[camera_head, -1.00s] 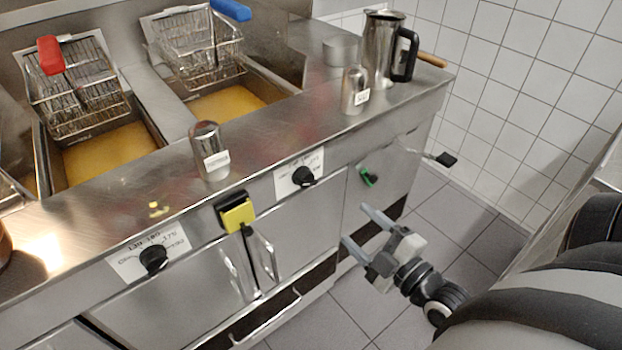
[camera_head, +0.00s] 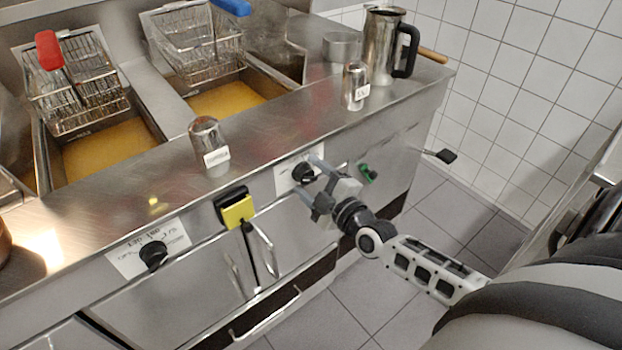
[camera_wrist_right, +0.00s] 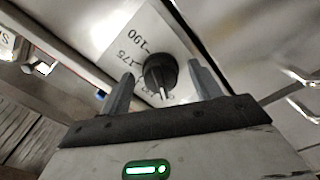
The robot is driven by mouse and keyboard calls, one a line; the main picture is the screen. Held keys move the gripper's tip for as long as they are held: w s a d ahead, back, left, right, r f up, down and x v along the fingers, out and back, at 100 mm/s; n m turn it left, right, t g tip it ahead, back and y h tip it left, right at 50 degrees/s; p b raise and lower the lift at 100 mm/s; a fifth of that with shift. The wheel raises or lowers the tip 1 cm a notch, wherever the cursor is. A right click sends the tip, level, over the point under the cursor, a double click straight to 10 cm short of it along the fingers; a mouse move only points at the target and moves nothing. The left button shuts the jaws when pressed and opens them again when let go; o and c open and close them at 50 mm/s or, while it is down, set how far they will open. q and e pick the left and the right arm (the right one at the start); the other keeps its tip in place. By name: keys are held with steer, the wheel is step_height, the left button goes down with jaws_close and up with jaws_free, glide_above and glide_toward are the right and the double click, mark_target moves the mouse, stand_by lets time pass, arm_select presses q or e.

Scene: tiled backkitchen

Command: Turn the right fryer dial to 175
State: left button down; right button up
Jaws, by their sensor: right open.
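The right fryer dial (camera_head: 303,173) is a black knob on a white label plate on the counter's front panel, partly hidden by my gripper in the head view. My right gripper (camera_head: 310,177) is open in front of it. In the wrist view the dial (camera_wrist_right: 160,71) sits between the two open fingers of the gripper (camera_wrist_right: 161,78), with a gap on each side. Its pale pointer mark points down toward the gripper's palm. The printed numbers 175 and 190 read upside down at the dial's upper left; other numbers are partly hidden. My left gripper is not in view.
The left dial (camera_head: 153,254) and a yellow tag (camera_head: 238,211) are on the same front panel. A green knob (camera_head: 367,173) is right of my gripper. Metal shakers (camera_head: 208,147) and a jug (camera_head: 384,50) stand on the counter. Door handles (camera_head: 264,250) protrude below.

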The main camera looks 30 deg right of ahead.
steer(key=c, duration=1)
steer(key=shift+o, duration=0.2)
